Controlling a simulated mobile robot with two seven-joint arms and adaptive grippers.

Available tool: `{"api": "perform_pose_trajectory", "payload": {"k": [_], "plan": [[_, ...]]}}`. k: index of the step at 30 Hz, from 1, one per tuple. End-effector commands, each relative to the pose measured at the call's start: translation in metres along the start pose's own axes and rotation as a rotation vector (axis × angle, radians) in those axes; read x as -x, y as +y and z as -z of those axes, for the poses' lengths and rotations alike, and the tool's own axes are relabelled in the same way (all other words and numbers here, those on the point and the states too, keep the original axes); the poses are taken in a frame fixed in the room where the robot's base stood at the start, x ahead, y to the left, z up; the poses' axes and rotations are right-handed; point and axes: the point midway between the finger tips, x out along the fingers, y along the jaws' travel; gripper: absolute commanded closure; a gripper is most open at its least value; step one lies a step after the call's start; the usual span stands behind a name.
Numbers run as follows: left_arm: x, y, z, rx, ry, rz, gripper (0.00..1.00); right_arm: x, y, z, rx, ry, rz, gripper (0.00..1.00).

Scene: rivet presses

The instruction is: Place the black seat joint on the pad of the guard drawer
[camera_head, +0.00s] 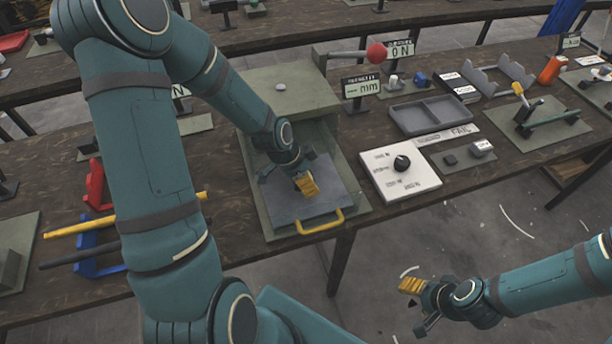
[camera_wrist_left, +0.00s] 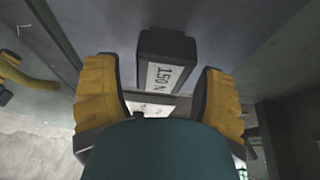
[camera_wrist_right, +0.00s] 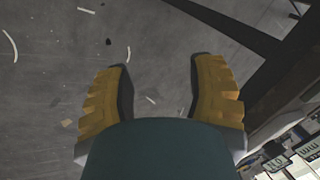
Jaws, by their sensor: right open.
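The guard drawer (camera_head: 265,205) is pulled out of the green press, with its flat grey pad (camera_head: 285,208) and a yellow handle (camera_head: 320,222) at the front. My left gripper (camera_head: 306,184) is over the pad. In the left wrist view, a dark block (camera_wrist_left: 165,45) with a white "150 N" label is between the open fingers of my left gripper (camera_wrist_left: 160,105), with a gap on each side. It appears to be the black seat joint, on or just above the pad; contact is unclear. My right gripper (camera_head: 420,300) is open and empty over the floor.
A red-knobbed lever (camera_head: 376,53) stands behind the drawer. A white dial panel (camera_head: 400,170), a grey two-compartment tray (camera_head: 430,113) and a mat with two small blocks (camera_head: 465,158) are to its right. Yellow and black rods (camera_head: 75,228) lie to its left.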

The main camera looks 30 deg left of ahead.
Motion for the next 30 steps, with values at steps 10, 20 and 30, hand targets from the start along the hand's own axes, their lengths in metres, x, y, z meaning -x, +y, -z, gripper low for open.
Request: {"api": "perform_pose_trajectory", "payload": {"k": [10,20,30], "plan": [[0.025,-0.001,0.002,0.002,0.002,0.004,0.30,0.007,-0.003,0.003,-0.002,0.007,-0.001,0.44],[0.093,-0.001,0.001,0.004,0.000,0.005,0.30,0.022,-0.008,0.010,-0.006,0.021,-0.002,0.44],[0.123,0.000,0.001,0.001,0.000,-0.001,0.30,0.028,-0.010,0.014,-0.009,0.029,-0.003,0.44]]}}
